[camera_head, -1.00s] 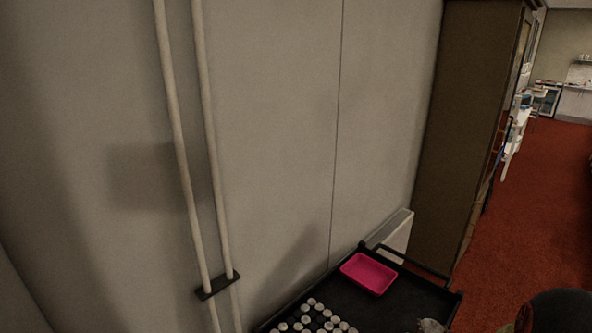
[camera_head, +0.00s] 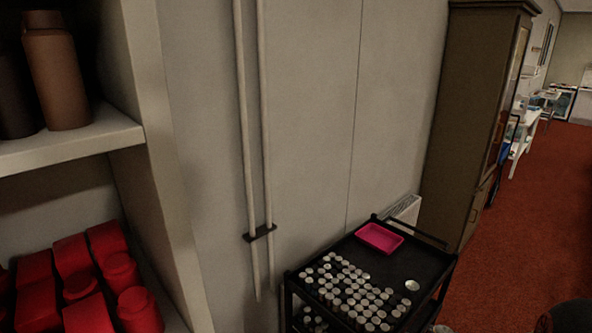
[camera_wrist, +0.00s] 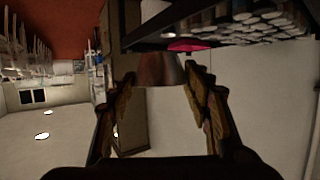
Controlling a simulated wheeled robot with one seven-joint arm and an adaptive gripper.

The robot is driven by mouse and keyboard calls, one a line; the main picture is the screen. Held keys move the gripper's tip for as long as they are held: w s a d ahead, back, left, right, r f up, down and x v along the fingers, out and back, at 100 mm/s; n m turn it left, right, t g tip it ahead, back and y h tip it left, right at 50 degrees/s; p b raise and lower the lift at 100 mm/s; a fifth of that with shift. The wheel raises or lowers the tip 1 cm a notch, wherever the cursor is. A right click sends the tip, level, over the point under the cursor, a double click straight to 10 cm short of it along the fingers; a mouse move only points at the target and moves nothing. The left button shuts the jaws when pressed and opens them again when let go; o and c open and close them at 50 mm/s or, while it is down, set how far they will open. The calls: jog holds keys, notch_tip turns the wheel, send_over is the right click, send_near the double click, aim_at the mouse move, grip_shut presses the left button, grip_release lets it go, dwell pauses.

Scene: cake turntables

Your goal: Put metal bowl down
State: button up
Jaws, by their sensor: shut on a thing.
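The metal bowl (camera_wrist: 160,70) shows in the wrist view as a brownish, shiny shape between the fingertips. My gripper (camera_wrist: 159,78) is shut on it, with one finger on each side. The wrist picture is turned over, so the cart hangs at the top. The bowl appears apart from the cart. In the head view a dark rounded shape at the bottom right corner hides what is behind it, and I cannot make out the bowl there.
A black cart (camera_head: 395,262) stands by the wall with a pink tray (camera_head: 379,238), several small round containers (camera_head: 345,290) and a silver round piece (camera_head: 412,286). Its top right part is clear. A shelf (camera_head: 75,142) with red containers (camera_head: 110,260) is at left; a cabinet (camera_head: 470,120) stands behind.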

jog(key=shift+s+a, duration=0.4)
jog(key=shift+s, duration=0.05)
jog(key=shift+w+a+f, duration=0.45)
jog(key=shift+w+a, duration=0.2)
jog(key=shift+a, duration=0.2)
jog(key=a+f+n+y, duration=0.1)
jog(key=a+f, duration=0.2)
jog(key=a, duration=0.8)
jog(key=a+f+n+y, duration=0.2)
jog(key=a+f, duration=0.1)
jog(key=a, duration=0.8)
jog(key=shift+s+a+y, duration=0.3)
jog(key=shift+a, duration=0.05)
jog(key=shift+r, duration=0.1)
